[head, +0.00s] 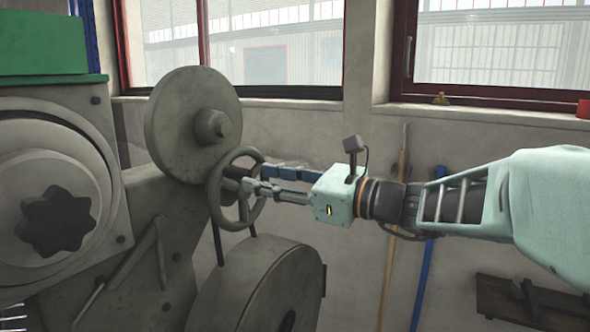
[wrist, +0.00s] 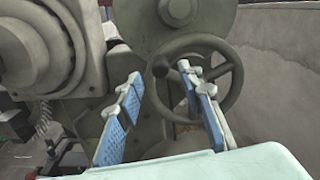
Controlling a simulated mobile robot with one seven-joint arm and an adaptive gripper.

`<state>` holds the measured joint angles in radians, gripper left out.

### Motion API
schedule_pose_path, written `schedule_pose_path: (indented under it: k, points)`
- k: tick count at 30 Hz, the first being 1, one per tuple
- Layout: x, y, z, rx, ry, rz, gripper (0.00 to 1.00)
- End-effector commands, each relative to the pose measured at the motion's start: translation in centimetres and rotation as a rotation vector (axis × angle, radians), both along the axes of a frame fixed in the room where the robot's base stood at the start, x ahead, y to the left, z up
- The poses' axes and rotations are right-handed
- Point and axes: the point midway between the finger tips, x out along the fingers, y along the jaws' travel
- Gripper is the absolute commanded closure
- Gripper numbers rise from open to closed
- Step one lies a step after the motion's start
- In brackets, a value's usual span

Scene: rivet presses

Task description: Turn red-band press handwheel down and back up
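A grey spoked handwheel (head: 213,203) is mounted on the side of a grey press (head: 150,215), below a large round disc. My gripper (head: 258,178) reaches in from the right at the wheel. In the wrist view my gripper (wrist: 159,73) is open, its blue-padded fingers wide apart. The knob appears between the fingertips, and the right finger overlaps the wheel. I cannot tell whether any finger touches it. No red band is visible on this press.
The large disc (head: 190,125) sits just above the wheel, and a second big round drum (head: 262,290) lies below it. A green box (head: 40,45) tops the machine at left. Broom-like poles (head: 393,240) lean on the wall beneath my arm. Windows line the wall.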

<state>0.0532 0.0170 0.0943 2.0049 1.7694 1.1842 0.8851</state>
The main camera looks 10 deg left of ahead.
Motion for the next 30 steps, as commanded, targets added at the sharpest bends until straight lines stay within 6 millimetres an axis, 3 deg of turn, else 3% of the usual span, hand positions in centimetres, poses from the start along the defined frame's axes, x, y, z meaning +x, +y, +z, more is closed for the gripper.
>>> schedule_pose_path:
  k: [3,9,22,30]
  points:
    - [0.8,2.3,0.1,-0.001,0.000,0.004,0.66]
    - [2.0,5.0,0.1,0.000,0.000,0.002,0.66]
    - [2.5,6.0,0.0,-0.002,0.000,-0.001,0.66]
    - [2.5,6.0,0.0,-0.002,0.000,-0.001,0.93]
